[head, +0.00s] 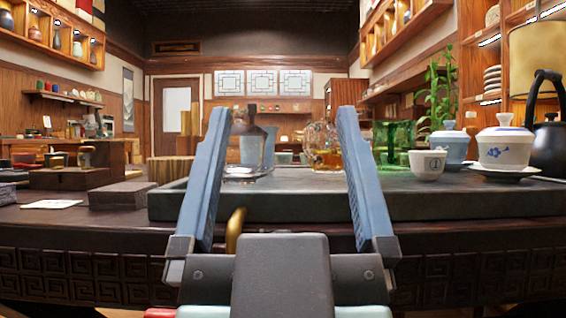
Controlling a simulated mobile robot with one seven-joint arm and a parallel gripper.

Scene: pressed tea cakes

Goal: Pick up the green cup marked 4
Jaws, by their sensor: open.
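My gripper (282,115) is open, its two blue-grey fingers pointing forward and up at the tray's front edge, with nothing held between them. A small greenish cup (284,158) shows between the fingers, farther back, with no readable mark. A small white cup (427,166) beside the green glass bears a mark that looks like 1.
The dark stone tray (290,206) spans the table ahead. On it stand a clear glass pitcher (240,160), an amber glass pot (322,143) and lidded bowls (505,150). A black kettle (546,146) is far right. A dark box (121,195) sits left of the tray.

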